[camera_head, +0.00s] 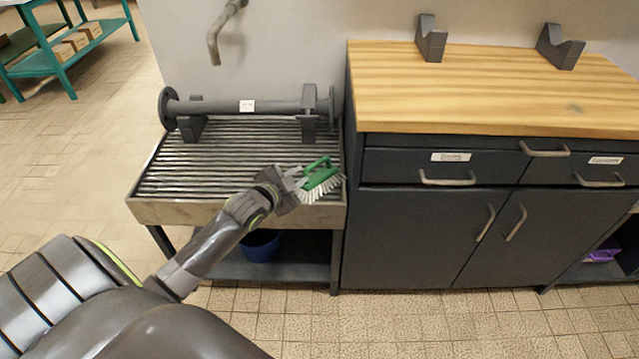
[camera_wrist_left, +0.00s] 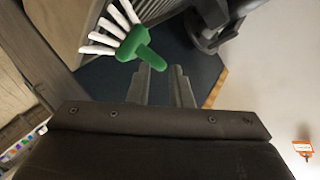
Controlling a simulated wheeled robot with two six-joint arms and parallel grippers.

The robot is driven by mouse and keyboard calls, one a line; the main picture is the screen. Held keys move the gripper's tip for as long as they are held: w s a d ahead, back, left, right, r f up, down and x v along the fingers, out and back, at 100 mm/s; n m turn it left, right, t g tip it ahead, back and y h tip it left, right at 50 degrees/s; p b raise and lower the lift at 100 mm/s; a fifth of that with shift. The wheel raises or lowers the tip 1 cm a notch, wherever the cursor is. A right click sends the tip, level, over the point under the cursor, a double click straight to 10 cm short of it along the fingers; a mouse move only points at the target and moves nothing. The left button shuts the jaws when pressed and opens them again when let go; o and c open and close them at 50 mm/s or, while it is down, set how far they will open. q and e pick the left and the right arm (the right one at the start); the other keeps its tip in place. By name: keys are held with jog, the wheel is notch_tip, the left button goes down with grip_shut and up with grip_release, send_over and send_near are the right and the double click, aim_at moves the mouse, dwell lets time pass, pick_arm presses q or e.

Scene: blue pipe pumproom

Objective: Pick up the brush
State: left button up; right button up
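The brush has a green body and white bristles. In the head view the brush (camera_head: 318,170) is over the front right corner of the slatted rack, bristles down and overlapping its front rim. My left gripper (camera_head: 292,182) reaches it from the left. In the left wrist view the brush (camera_wrist_left: 138,45) is just beyond the fingertips. The fingers of my left gripper (camera_wrist_left: 160,72) stand slightly apart, with the green handle end between their tips; they appear closed on it. My right gripper is in neither view.
The slatted rack (camera_head: 160,212) carries a flanged pipe (camera_head: 225,106) on cradles at the back. A blue bucket (camera_head: 262,246) is underneath. A dark cabinet (camera_head: 400,235) with a wooden top (camera_head: 470,90) stands close on the right. The tiled floor in front is clear.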

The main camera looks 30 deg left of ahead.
aim_at(310, 168)
pick_arm(q)
jog(key=b+x, duration=0.1)
jog(key=x, duration=0.4)
jog(key=shift+w+d+r, duration=0.1)
jog(key=shift+d+r, duration=0.05)
jog(key=shift+w, duration=0.6)
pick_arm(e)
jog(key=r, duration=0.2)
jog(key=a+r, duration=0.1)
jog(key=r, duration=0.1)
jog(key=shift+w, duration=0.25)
pick_arm(q)
grip_shut()
